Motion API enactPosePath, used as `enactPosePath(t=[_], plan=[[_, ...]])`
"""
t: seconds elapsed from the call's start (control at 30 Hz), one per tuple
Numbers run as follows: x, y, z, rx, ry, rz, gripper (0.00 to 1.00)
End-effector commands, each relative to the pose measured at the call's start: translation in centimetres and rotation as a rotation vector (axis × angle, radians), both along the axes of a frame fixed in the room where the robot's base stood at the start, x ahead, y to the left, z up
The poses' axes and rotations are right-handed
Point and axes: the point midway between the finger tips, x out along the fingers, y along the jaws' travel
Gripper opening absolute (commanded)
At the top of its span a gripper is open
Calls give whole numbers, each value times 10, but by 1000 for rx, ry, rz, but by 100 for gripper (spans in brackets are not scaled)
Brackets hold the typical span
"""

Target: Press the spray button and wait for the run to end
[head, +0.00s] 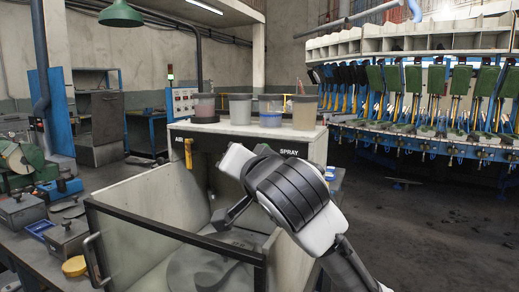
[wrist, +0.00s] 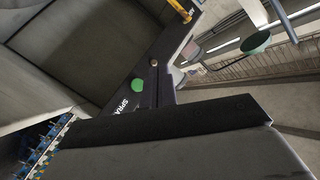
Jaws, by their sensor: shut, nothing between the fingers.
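The green spray button (wrist: 138,85) sits on a dark panel strip beside the word SPRAY in the wrist view. The same strip (head: 225,144) runs along the booth's upper edge in the head view, with AIR and SPRAY labels. There the button itself is not visible; my arm covers part of the strip. My gripper (wrist: 165,120) fills the lower part of the wrist view as a dark block, shut and empty. The button shows just above its edge in that picture, uncovered; I cannot tell whether they touch.
The open spray booth (head: 135,205) has a dark-framed front. Several containers (head: 240,108) stand on its top ledge. A yellow handle (head: 188,153) hangs by AIR. The rotary mould machine (head: 420,90) stands behind right. A workbench with tools is at left. Floor is clear at right.

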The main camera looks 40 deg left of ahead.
Motion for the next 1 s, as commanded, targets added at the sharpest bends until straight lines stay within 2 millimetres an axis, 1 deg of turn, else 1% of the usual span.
enactPosePath(t=[0.33, 0.47, 0.57, 0.83, 1.0], plan=[[1, 0, 0, -2, 4, -2, 0], [8, 1, -1, -3, 5, -3, 0], [18, 4, -1, -2, 6, -4, 0], [56, 12, 0, -1, 5, -5, 0], [74, 18, 1, 0, 6, -1, 0]])
